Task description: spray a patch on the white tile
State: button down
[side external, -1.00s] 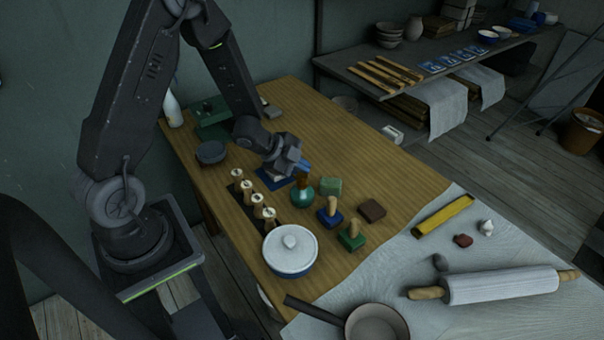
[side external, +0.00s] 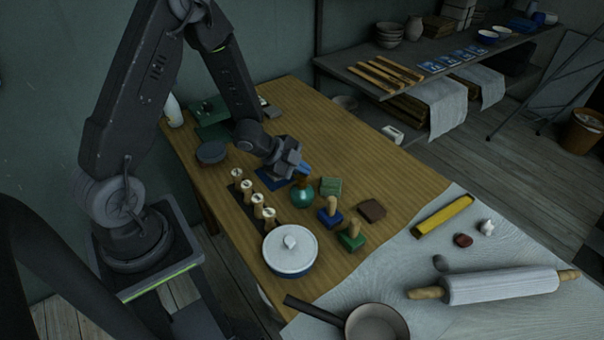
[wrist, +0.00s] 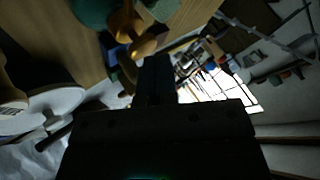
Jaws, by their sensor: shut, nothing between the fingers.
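A round teal bottle (side external: 302,196) with a brown neck stands on the wooden table, just below my gripper in the side view. My gripper (side external: 304,169) is shut and empty, its blue-tipped fingers close above the bottle's top; I cannot tell whether they touch it. In the wrist view my gripper (wrist: 155,68) is a dark shape, and part of a teal round body (wrist: 92,10) shows at the top edge. A blue flat pad (side external: 270,181) lies partly hidden under my gripper. I cannot make out a white tile in either view.
A row of wooden-handled tools (side external: 257,200), a lidded white and blue pot (side external: 290,251), a green block (side external: 330,186), a blue stamp (side external: 330,214), a green stamp (side external: 351,238) and a brown block (side external: 372,210) crowd around. The table's far right part is clear.

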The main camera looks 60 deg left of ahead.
aim_at(302, 177)
jog(key=shift+f, duration=0.2)
dwell(0.4)
jog(key=shift+r, duration=0.6)
jog(key=shift+r, duration=0.1)
jog(key=shift+r, duration=2.95)
